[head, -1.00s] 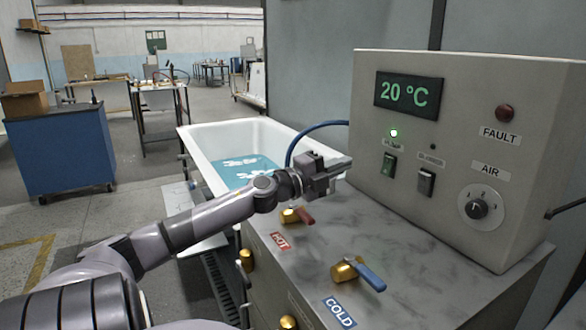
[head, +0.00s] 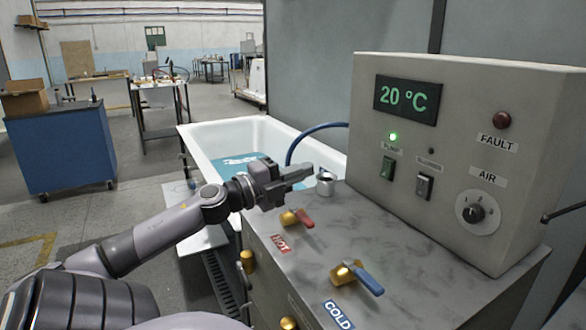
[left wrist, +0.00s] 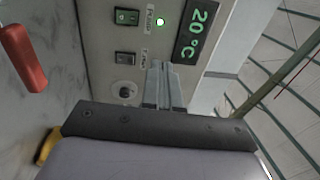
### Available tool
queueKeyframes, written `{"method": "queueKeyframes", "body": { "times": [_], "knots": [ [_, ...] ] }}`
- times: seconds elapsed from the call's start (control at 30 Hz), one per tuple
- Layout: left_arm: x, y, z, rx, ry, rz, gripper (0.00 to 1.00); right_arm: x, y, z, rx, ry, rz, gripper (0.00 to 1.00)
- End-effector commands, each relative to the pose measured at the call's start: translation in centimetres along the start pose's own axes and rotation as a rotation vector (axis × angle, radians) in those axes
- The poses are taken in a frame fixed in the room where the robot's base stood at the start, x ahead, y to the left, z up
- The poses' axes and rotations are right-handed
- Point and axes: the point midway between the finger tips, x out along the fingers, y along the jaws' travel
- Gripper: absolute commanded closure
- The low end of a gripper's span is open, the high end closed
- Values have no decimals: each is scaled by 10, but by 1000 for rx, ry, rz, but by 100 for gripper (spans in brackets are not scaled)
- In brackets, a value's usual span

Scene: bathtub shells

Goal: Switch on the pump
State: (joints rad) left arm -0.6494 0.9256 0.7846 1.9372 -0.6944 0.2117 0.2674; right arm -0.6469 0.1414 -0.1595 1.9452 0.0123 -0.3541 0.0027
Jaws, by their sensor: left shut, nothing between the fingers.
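The grey control box (head: 455,92) carries a green rocker switch (head: 388,167) under a lit green lamp (head: 393,136). Its short label looks like PUMP but is blurred. To its right is a dark rocker switch (head: 424,187) under an unlit lamp (head: 431,151). The left wrist view shows the green switch (left wrist: 126,17) and the dark one (left wrist: 125,58). My left gripper (head: 308,173) is shut and empty, left of the box and apart from both switches; its fingers show in the left wrist view (left wrist: 163,75). My right gripper is not in view.
A red HOT lever (head: 305,218) and a blue COLD lever (head: 368,280) stand on the grey counter (head: 420,270). A small metal cup (head: 325,184) is by the fingertips. A white bathtub (head: 265,128) with blue water and a blue hose (head: 305,135) lie behind.

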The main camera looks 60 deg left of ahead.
Motion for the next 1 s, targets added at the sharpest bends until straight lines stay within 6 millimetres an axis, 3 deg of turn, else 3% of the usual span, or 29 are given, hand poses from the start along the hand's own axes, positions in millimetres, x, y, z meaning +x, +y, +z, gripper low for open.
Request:
{"method": "queueKeyframes", "body": {
  "times": [0.27,1.0],
  "knots": [
    [-17,-5,0,1,-1,0,100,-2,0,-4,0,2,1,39],
    [-17,-5,0,1,-1,0,100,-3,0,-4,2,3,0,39]
  ]
}}
